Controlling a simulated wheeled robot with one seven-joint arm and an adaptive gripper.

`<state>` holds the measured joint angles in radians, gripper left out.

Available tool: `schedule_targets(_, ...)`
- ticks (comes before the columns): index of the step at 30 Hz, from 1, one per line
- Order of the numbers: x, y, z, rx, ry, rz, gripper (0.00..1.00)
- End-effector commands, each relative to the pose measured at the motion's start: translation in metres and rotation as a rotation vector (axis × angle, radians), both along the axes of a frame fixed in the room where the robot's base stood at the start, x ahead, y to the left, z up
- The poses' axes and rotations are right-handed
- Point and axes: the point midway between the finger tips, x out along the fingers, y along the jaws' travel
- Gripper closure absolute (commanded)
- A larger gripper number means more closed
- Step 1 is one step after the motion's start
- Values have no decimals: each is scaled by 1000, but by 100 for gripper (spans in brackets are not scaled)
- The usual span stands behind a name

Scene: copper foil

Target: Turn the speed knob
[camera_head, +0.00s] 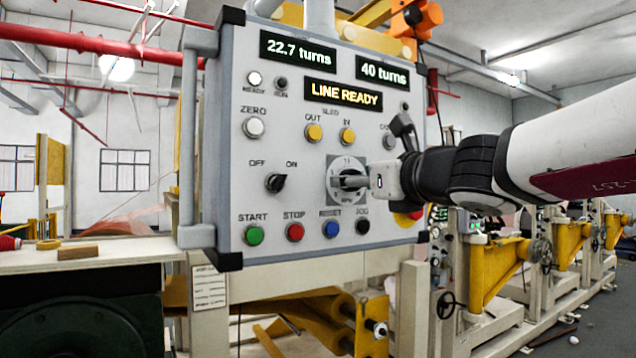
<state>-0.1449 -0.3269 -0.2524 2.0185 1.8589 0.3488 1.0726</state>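The control panel (225,150) is a grey box facing me. The speed knob (334,182) sits on a square dial plate with a printed scale, right of the OFF/ON switch. My gripper (350,182) reaches in from the right, with its fingers in front of the knob at the dial. The fingers hide most of the knob, so I cannot tell whether they are shut on it or where its pointer stands. The displays read "22.7 turns" (286,48), "40 turns" (385,72) and "LINE READY" (343,94).
Around the dial are the black OFF/ON switch (276,183), the green START (254,235), red STOP (295,232), blue RESET (330,229) and black JOG (362,227) buttons. A red and yellow button (408,217) sits under my wrist. A wooden block (78,252) lies on the left bench.

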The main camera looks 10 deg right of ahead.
Motion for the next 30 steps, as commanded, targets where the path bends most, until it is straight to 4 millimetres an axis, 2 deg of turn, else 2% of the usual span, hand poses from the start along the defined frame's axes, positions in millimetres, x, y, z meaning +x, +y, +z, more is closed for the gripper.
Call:
schedule_targets(8, 1, 0, 0, 0, 0, 0, 49)
schedule_targets(14, 1, 0, 0, 0, 0, 0, 94)
schedule_targets(23, 1, 0, -1, -19, -7, 0, 95)
schedule_targets(30, 2, 0, -3, -121, -40, -1, 95)
